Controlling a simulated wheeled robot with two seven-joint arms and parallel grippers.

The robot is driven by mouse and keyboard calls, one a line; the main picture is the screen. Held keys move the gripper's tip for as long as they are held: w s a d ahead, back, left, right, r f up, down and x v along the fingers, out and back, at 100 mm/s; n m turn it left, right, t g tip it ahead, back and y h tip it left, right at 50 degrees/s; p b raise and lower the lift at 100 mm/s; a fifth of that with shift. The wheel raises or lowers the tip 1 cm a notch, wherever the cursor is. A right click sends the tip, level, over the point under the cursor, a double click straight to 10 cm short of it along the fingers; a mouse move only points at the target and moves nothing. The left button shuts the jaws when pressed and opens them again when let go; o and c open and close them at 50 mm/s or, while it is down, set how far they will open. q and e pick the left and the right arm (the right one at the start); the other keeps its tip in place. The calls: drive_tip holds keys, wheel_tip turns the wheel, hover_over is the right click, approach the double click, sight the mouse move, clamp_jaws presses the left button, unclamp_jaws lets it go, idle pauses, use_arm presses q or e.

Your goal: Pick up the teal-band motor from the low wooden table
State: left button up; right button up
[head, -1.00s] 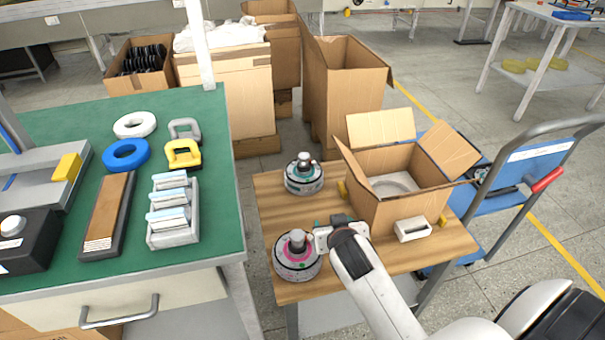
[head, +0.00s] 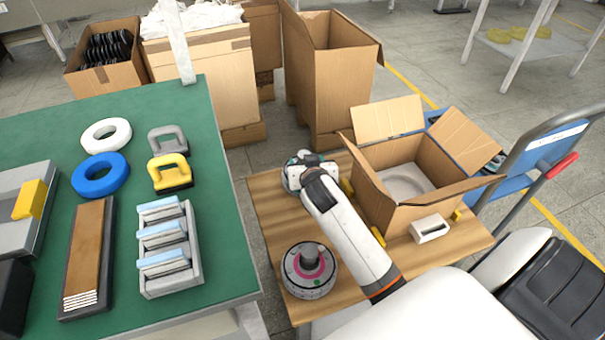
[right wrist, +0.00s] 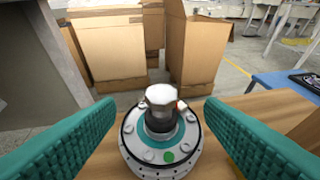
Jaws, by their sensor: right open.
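The teal-band motor (head: 291,181) stands upright at the far left of the low wooden table (head: 361,283), mostly hidden in the head view by my right arm. In the right wrist view the motor (right wrist: 161,150) shows its grey disc, a green dot and a metal shaft pointing up. My right gripper (right wrist: 160,106) is open, its two teal-padded fingers on either side of the shaft, with visible gaps. The right gripper (head: 302,168) is over the motor in the head view. My left gripper is not in view.
A pink-ringed motor (head: 297,284) stands nearer on the same table. An open cardboard box (head: 411,218), a white block-like part (head: 430,229) and small yellow pieces are to the right. The green workbench (head: 120,318) borders the table on the left. Tall cartons stand behind.

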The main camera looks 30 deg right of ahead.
sight(303, 153)
drive_tip(key=x, duration=0.2)
drive_tip(key=shift+w+f, duration=0.15)
drive_tip(key=shift+w, duration=0.1)
drive_tip(key=b+x, duration=0.1)
drive_tip(key=x, duration=0.3)
drive_tip(key=shift+w+d+f, duration=0.2)
drive_tip(key=shift+d+f, duration=0.05)
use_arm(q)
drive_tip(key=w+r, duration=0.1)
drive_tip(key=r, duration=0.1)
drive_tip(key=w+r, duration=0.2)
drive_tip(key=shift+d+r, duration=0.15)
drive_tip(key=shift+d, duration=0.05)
use_arm(e)
clamp_jaws()
drive_tip(key=shift+w+r, duration=0.1)
drive_tip(key=shift+r, duration=0.15)
